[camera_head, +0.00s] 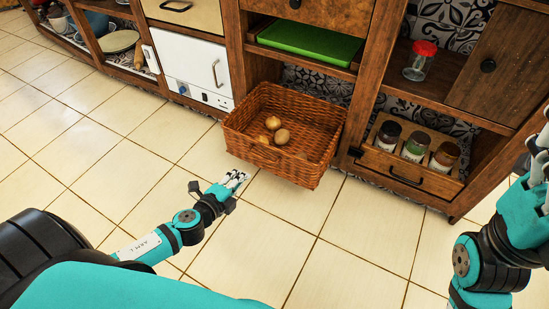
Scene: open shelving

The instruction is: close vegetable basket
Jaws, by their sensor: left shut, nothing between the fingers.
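The brown wicker vegetable basket (318,170) is pulled out of the wooden shelving and juts over the tiled floor. Several round, yellowish-brown vegetables lie in it, one of them at its middle (282,136). My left gripper (236,178) is shut and empty, low in front of the basket's left front corner; I cannot tell whether it touches the basket. My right gripper (541,160) is at the right edge of the picture, partly cut off, and its fingers are hard to make out.
A white cabinet (184,58) stands left of the basket. A green board (309,41) lies on the shelf above. A spice drawer (409,172) with jars is to the right, below a red-lidded jar (421,60). The tiled floor (330,262) in front is clear.

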